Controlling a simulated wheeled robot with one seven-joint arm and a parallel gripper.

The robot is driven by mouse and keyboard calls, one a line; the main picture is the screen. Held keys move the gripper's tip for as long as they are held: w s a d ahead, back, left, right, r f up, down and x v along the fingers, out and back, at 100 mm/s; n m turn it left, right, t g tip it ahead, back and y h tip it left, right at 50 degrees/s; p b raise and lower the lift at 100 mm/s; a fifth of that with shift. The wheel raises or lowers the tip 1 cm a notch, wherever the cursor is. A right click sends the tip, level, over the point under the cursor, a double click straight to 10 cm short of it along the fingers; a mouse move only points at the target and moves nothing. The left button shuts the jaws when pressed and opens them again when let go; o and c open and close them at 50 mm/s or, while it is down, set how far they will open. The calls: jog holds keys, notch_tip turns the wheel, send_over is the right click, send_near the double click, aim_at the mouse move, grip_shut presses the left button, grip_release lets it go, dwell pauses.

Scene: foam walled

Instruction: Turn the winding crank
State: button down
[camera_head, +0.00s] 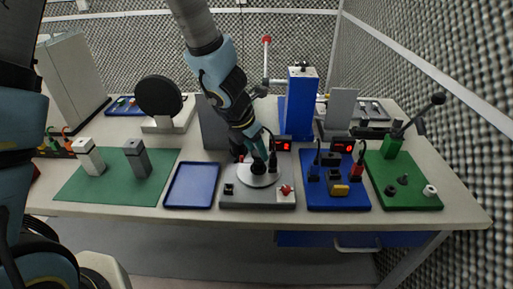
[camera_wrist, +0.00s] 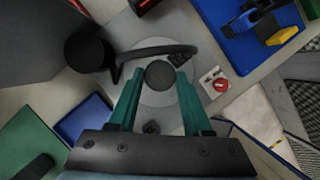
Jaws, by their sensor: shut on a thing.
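The winding crank's station is a grey base (camera_head: 230,200) at the front middle of the table, with a pale round disc (camera_head: 262,181) on it. The disc also shows in the wrist view (camera_wrist: 147,97). My gripper (camera_head: 262,165) reaches down over the disc. In the wrist view, my gripper's teal fingers (camera_wrist: 158,78) stand on either side of a dark round crank knob (camera_wrist: 160,73) and are shut on it. A curved dark bar or cable (camera_wrist: 150,49) passes just beyond the knob; I cannot tell which. My gripper partly hides the crank in the head view.
A red switch (camera_head: 286,190) sits on the base's right front. A blue tray (camera_head: 190,186) lies to the left and a blue board (camera_head: 335,195) to the right. A dark cylinder (camera_wrist: 88,50) stands near the disc. Red-lit displays (camera_head: 283,145) stand behind.

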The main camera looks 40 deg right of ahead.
dwell(0.6)
jog(key=shift+c, duration=1.8)
grip_release()
jog(key=p+v, duration=0.3)
jog(key=v, duration=0.8)
jog(key=shift+f, duration=0.1)
